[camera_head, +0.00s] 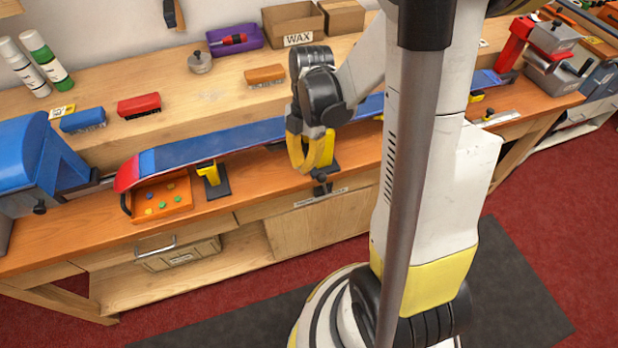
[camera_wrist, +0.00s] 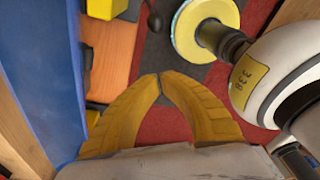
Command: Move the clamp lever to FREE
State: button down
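The clamp lever (camera_head: 321,183) is a small black handle on a stem at the front edge of the bench, above a pale label strip (camera_head: 321,197) whose words are too small to read. A dark knob at the top of the wrist view (camera_wrist: 155,20) looks like the same lever. My gripper (camera_head: 309,168) has yellow fingers and hangs just above and left of the lever in the head view, apart from it as far as I can tell. In the wrist view its fingertips (camera_wrist: 160,76) meet, with nothing seen between them. The lever's exact setting cannot be told.
An orange tray (camera_head: 160,208) sits left, a blue machine (camera_head: 38,160) at the far left.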

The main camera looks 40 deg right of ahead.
aim_at(317, 178)
jog(key=b+x, duration=0.5)
jog(key=x, duration=0.6)
jog(key=d, duration=0.1)
jog(key=d+r, duration=0.1)
jog(key=w+d, duration=0.1)
jog(key=d, duration=0.1)
jog(key=shift+r, duration=0.35)
jog(key=shift+s+d+r, duration=0.1)
jog(key=shift+d+r, duration=0.05)
jog(key=shift+d, duration=0.35)
jog(key=shift+s+d+r, duration=0.15)
jog(key=shift+d+r, duration=0.05)
jog(key=shift+d, duration=0.25)
jog(key=shift+a, duration=0.15)
